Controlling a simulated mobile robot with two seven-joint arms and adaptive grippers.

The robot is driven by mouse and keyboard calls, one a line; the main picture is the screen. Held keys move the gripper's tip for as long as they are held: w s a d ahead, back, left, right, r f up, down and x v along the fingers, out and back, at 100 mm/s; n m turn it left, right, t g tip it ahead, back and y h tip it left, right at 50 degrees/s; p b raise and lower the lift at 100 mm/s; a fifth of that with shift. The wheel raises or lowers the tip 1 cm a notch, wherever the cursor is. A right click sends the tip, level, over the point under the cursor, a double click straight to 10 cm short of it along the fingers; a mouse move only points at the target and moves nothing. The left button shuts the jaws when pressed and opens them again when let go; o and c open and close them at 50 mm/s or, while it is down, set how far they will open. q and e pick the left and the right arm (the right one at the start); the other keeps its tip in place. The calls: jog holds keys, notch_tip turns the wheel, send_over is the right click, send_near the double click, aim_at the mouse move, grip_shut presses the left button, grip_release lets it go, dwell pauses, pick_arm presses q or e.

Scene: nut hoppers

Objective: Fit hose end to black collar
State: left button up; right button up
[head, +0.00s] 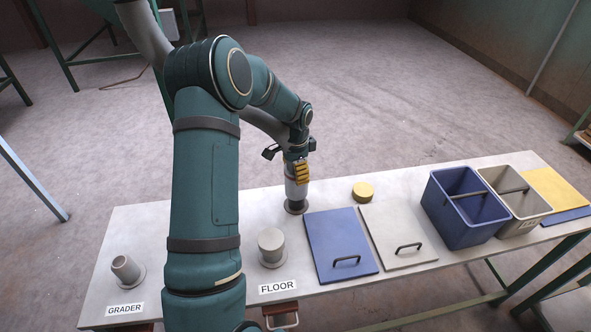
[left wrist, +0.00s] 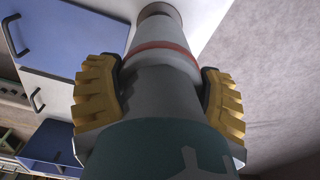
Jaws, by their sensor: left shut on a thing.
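My left gripper (head: 299,172) has yellow ribbed fingers and is shut around a grey hose end (head: 296,190), which points down at the table. In the left wrist view the hose end (left wrist: 162,80) sits between both fingers, with a red band and a paler section toward its tip. A dark round collar (head: 296,208) with a flange lies directly under the tip, at the table's back edge. The tip meets or nearly meets the collar; I cannot tell whether it is seated. The collar's rim also shows in the left wrist view (left wrist: 160,11). My right gripper is out of view.
A tilted grey stub (head: 125,268) stands by the GRADER label and a capped grey stub (head: 271,244) by FLOOR.

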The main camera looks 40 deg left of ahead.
pick_arm(q)
jog(key=o, duration=1.2)
jog(key=shift+o, duration=0.2)
notch_tip(320, 180, up, 12)
